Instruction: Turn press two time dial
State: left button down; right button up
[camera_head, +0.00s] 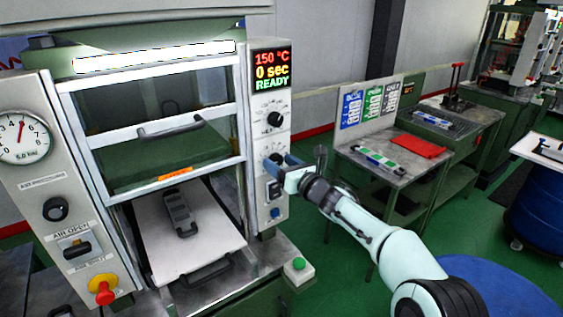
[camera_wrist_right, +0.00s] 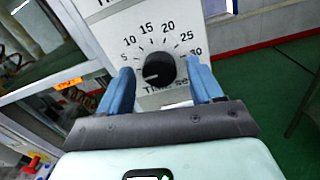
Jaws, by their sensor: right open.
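The press (camera_head: 150,130) stands at the left, with a control panel on its right post. The panel's display (camera_head: 271,70) reads 150 °C, 0 sec, READY. The time dial is a black knob (camera_wrist_right: 159,68) with a scale around it, in the right wrist view. My right gripper (camera_wrist_right: 160,88) is open, its blue fingers on either side of the dial; contact cannot be told. In the head view my right gripper (camera_head: 283,163) is at the panel and partly hides the dial. The upper knob (camera_head: 275,119) is the temperature dial. My left gripper is not in view.
A black mould (camera_head: 180,212) lies on the white plate in the press. A red emergency button (camera_head: 104,292) and a green button (camera_head: 298,264) are lower down. A side table (camera_head: 380,172) stands right of the press.

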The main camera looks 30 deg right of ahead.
jog(key=c, duration=1.1)
jog(key=shift+o, duration=0.2)
